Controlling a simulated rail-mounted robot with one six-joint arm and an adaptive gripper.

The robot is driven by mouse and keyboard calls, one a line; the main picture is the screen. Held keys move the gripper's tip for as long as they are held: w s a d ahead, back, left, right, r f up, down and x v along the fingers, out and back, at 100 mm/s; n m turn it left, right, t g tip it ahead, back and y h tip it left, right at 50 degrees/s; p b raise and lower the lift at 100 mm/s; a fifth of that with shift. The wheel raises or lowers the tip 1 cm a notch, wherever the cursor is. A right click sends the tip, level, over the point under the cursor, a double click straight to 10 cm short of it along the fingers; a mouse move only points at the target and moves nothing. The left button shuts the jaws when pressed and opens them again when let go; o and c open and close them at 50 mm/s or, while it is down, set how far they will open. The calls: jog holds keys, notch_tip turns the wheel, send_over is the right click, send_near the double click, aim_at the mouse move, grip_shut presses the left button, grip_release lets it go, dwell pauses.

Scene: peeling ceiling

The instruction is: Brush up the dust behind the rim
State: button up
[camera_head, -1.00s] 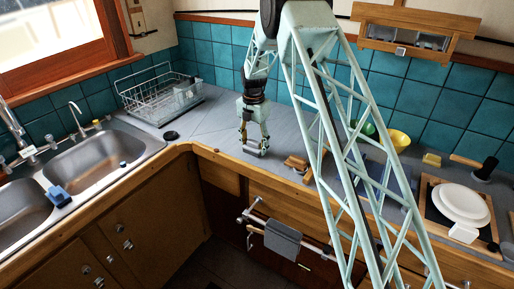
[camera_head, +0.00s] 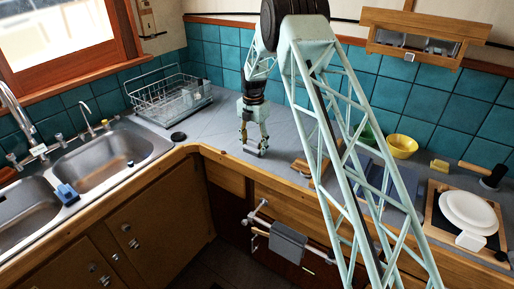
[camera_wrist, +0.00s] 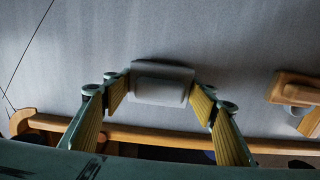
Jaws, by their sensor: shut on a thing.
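My gripper (camera_head: 253,150) is low over the grey counter (camera_head: 212,125), just behind its raised wooden front rim (camera_head: 226,161). In the wrist view its two fingers (camera_wrist: 160,98) with yellow ribbed pads are closed on the sides of a pale grey block-like tool (camera_wrist: 160,72). Its underside is hidden, so I cannot tell whether it touches the counter or has bristles. The rim (camera_wrist: 185,137) runs across the wrist view on the near side of the fingers. I cannot make out any dust on the counter.
A wooden piece with a grey part (camera_wrist: 297,88) lies on the counter to the right of my gripper. A wire dish rack (camera_head: 168,92) stands back left, beside the double sink (camera_head: 105,165). A towel (camera_head: 288,243) hangs below the rim. The counter behind my gripper is clear.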

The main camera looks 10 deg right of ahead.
jog(key=shift+w+a, duration=0.15)
jog(key=shift+a, duration=0.05)
dwell(0.3)
jog(key=shift+w+a+p, duration=0.3)
jog(key=shift+w+a, duration=0.95)
jog(key=shift+a, duration=0.15)
jog(key=shift+r, duration=0.15)
jog(key=shift+r+p, duration=1.25)
jog(key=shift+r, duration=2.1)
